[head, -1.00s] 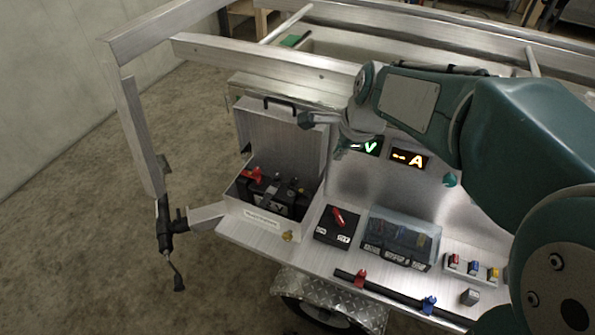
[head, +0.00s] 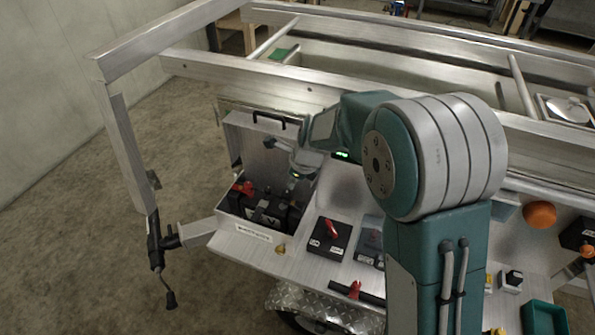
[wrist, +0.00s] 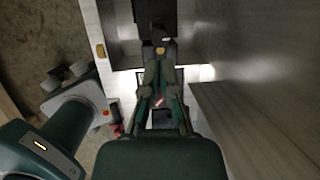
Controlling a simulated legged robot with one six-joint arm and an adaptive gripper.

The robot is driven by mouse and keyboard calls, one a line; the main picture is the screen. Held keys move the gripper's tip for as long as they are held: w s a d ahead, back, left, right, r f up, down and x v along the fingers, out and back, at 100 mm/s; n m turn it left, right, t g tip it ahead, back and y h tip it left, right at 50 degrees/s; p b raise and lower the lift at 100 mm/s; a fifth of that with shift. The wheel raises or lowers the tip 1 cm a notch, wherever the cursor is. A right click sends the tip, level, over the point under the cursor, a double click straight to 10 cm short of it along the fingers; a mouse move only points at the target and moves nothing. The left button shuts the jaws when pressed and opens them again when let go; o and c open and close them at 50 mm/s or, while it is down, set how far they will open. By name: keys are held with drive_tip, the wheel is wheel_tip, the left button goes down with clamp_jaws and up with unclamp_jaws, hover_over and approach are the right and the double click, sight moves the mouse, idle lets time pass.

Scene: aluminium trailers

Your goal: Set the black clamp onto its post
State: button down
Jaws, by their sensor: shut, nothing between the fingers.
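The dark battery (head: 262,214) sits in the open aluminium box at the left of the trailer deck. A red clamp (head: 243,188) is at its left end. My gripper (head: 293,183) is inside the box's opening, above the right part of the battery. In the wrist view my gripper's fingers (wrist: 160,66) are together and empty, with a small yellowish piece (wrist: 160,50) just beyond their tips. A dark block (wrist: 156,18) lies further on. I cannot clearly tell the black clamp or its post from the other dark parts; my gripper hides part of that area.
The box's raised lid (head: 247,140) stands behind the battery, close to my wrist. A black switch box (head: 327,238) with a red handle is to the right of the battery box. A trailer rail (head: 235,72) runs behind. My arm hides much of the deck's right side.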

sight(283, 193)
drive_tip(key=x, duration=0.5)
drive_tip(key=shift+w+a+f, duration=0.3)
drive_tip(key=shift+a+f, duration=0.25)
drive_tip(key=shift+a, duration=0.25)
drive_tip(key=shift+s+d, duration=0.1)
drive_tip(key=shift+d, duration=0.05)
